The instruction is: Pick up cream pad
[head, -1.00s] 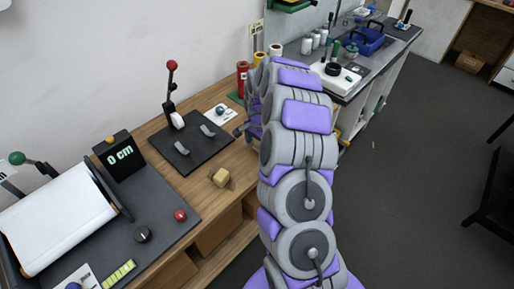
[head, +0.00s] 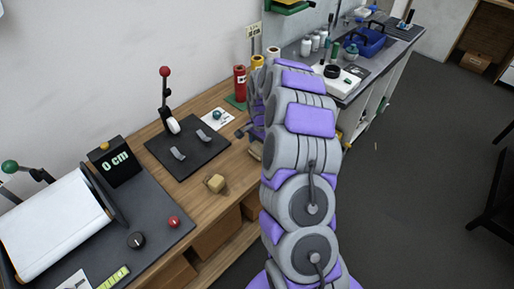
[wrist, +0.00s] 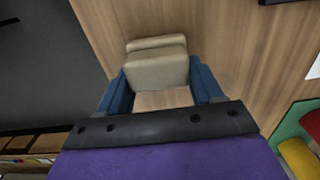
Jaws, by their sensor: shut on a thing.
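The cream pad (wrist: 158,70) is between the blue fingers of my gripper (wrist: 162,88) in the wrist view. The fingers are shut on its sides. A cream face and a second pale face behind it show; I cannot tell whether both belong to one pad. In the head view my arm hides most of my gripper (head: 244,131), and a small tan patch shows just below it at the bench edge. A separate tan block (head: 215,183) lies on the wooden bench, left of my arm.
The wooden bench (head: 232,160) carries a black plate with a red-knobbed lever (head: 166,100), a white card (head: 218,118) and a red canister (head: 239,82). A grey counter (head: 350,92) with bottles stands behind.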

